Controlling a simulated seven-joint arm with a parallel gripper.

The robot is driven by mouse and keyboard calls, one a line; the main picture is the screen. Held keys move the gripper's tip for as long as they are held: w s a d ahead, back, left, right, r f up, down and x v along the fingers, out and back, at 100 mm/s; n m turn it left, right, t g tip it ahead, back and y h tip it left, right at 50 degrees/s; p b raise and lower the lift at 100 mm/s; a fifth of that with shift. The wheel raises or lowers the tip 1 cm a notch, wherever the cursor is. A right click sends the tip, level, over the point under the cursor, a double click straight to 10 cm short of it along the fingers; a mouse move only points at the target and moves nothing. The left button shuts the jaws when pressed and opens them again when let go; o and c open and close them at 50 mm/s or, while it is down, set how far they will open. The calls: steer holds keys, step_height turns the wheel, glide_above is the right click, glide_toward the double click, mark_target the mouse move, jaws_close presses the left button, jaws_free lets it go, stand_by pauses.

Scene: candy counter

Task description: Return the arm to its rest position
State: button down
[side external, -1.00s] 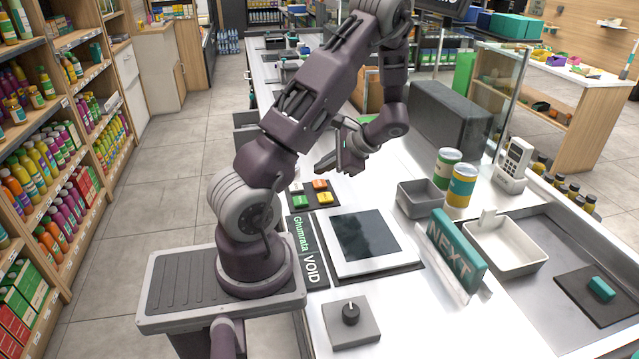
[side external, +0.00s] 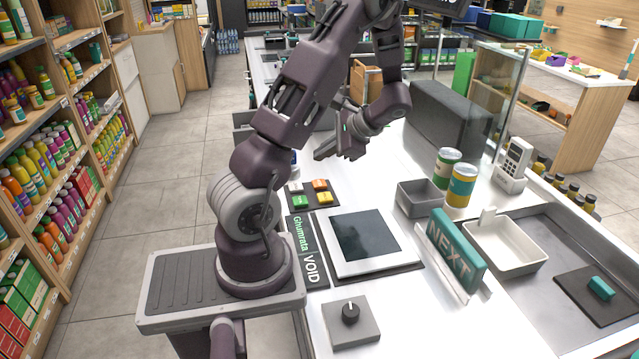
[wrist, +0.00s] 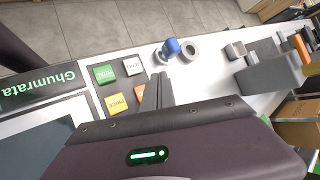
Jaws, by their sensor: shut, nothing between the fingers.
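My gripper (side external: 326,150) is shut and empty. It hangs above the white counter (side external: 405,165), behind the button pad and left of the dark grey block in the side view. In the wrist view its closed fingers (wrist: 158,92) point away from the camera over the counter, close to the coloured buttons. The fingers hide part of an orange button there. The arm is bent, with its elbow high at the top of the side view.
Near my gripper stand a button pad (side external: 322,199), a dark grey block (side external: 449,118), a grey bin (side external: 418,200) and two cans (side external: 461,186). A screen (side external: 367,236), a NEXT sign (side external: 455,250) and a white tray (side external: 506,246) are closer. A blue-topped object (wrist: 172,47) is beyond the fingers.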

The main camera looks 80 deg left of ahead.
steer(key=w+d+r+t+h, duration=0.1)
steer(key=d+r+t, duration=0.1)
steer(key=d+r, duration=0.35)
steer(key=w+d+r+n+t+h, duration=0.1)
steer(key=d+r+t, duration=0.15)
steer(key=d, duration=0.55)
steer(key=w+d+r+t+h, duration=0.1)
steer(key=d+r+t, duration=0.2)
steer(key=d, duration=0.4)
steer(key=s+d+r+t+h, duration=0.2)
steer(key=s+d, duration=0.1)
steer(key=d, duration=0.4)
steer(key=s+d+r+t+h, duration=0.1)
steer(key=s+d+t, duration=0.1)
steer(key=s+d, duration=0.2)
steer(key=d, duration=0.3)
steer(key=shift+s+r+h, duration=0.15)
steer(key=shift+r+h, duration=0.2)
steer(key=shift+h, duration=0.05)
